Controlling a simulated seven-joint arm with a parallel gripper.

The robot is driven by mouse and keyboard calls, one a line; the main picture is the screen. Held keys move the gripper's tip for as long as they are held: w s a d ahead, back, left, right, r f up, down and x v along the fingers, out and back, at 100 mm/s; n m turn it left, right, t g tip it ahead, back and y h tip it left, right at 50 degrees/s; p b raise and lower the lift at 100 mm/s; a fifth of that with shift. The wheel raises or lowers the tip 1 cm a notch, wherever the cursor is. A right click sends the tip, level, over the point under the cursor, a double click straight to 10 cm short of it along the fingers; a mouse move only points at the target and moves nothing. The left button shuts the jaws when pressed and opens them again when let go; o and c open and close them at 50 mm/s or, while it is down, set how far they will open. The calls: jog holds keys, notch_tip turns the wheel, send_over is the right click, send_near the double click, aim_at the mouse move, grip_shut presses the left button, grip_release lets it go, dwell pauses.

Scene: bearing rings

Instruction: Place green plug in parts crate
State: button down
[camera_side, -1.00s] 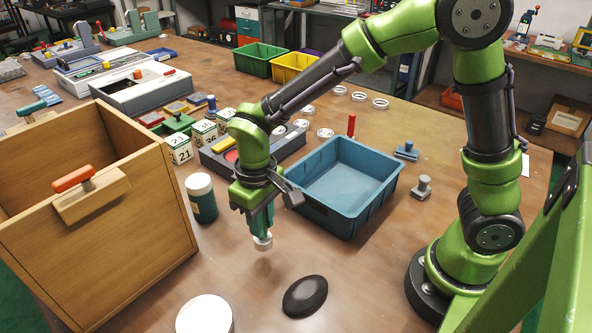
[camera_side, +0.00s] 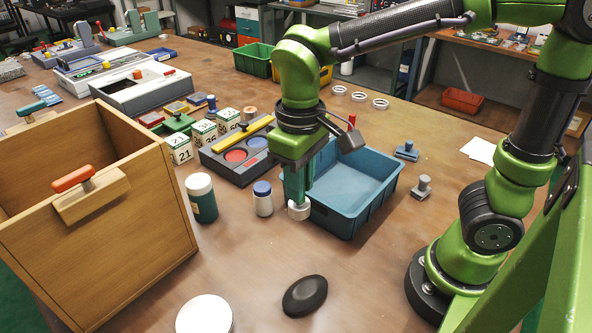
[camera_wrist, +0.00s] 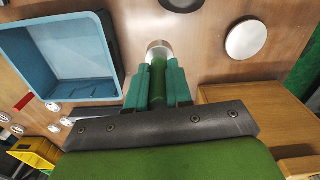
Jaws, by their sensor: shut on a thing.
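My gripper (camera_side: 298,190) points down, its teal fingers shut on the green plug (camera_wrist: 157,80). The plug shows as a green cylinder with a pale end between the fingers in the wrist view; in the side view only its white end (camera_side: 299,211) shows below the fingertips. The blue crate (camera_side: 348,222), which I take for the parts crate, stands open and looks empty. My gripper is at its near left corner in the side view, with the plug outside its opening. In the wrist view the crate (camera_wrist: 119,62) lies left of the plug.
A blue-lidded jar (camera_side: 263,200) and a white-lidded green jar (camera_side: 202,200) stand left of my gripper. A large wooden box (camera_side: 100,225) is farther left. A black oval (camera_side: 305,296) and a white disc (camera_side: 205,316) lie in front. Grey stamp-like parts (camera_side: 421,188) stand right of the crate.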

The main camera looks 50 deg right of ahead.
jog(key=w+d+m, duration=0.5)
jog(key=d+m, duration=0.1)
jog(key=d, duration=0.8)
jog(key=m, duration=0.4)
send_over(351, 186)
notch_tip(351, 186, down, 10)
jog(key=shift+f, duration=2.3)
jog(key=shift+f, duration=0.15)
jog(key=c, duration=1)
grip_release()
